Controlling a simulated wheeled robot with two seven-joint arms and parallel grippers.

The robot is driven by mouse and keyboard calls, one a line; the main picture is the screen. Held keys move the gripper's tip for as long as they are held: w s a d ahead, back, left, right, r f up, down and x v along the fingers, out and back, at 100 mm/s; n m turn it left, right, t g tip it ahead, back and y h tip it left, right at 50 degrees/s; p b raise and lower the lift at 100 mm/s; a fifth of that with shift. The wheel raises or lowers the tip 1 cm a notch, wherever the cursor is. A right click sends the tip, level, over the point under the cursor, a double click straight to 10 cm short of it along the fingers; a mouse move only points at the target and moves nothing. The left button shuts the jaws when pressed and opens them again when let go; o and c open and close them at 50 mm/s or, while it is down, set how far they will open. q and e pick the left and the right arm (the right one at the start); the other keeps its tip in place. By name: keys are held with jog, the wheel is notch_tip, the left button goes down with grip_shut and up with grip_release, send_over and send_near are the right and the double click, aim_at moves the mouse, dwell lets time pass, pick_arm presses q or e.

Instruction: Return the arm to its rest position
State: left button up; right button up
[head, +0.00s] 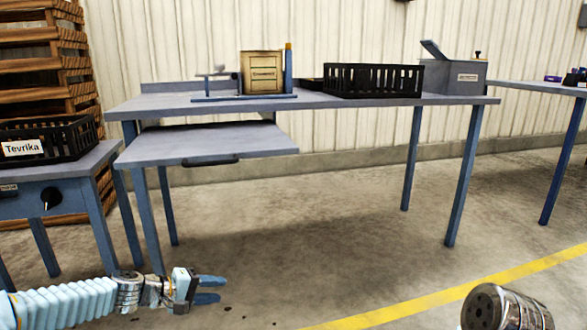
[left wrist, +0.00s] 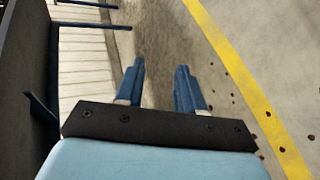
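My left arm (head: 75,300) comes in from the lower left of the head view, low over the floor in front of the tables. My left gripper (head: 212,290) points right with its two blue fingers apart and nothing between them. In the left wrist view the fingers (left wrist: 160,88) are also apart, with only floor behind them. A metal part of my right arm (head: 505,308) shows at the lower right edge of the head view; the right gripper is not visible.
A blue-legged table (head: 300,108) with a pulled-out shelf (head: 215,145) bears a wooden box (head: 262,72), a black crate (head: 373,80) and a grey bin (head: 452,76). A side table at left holds a labelled crate (head: 45,138). A yellow line (head: 440,297) crosses open floor.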

pick_arm(q)
jog(key=s+d+f+g+y, duration=0.1)
jog(key=s+d+f, duration=0.1)
jog(key=f, duration=0.3)
jog(key=s+d+f+m+g, duration=0.1)
jog(key=s+d+f, duration=0.1)
jog(key=f, duration=0.2)
jog(key=s+d+f+g+y, duration=0.1)
jog(key=s+d+f, duration=0.1)
jog(key=f, duration=0.3)
jog(key=s+d+f+m+g+y, duration=0.2)
jog(key=s+f, duration=0.6)
jog(key=s, duration=0.3)
jog(key=s+d+f+m+g+y, duration=0.1)
jog(key=s+f+m+g+y, duration=0.1)
jog(key=s+f, duration=0.75)
jog(key=s+r+m+p, duration=0.1)
jog(key=s+r+p, duration=0.2)
jog(key=r+p, duration=1.2)
jog(key=shift+r, duration=0.1)
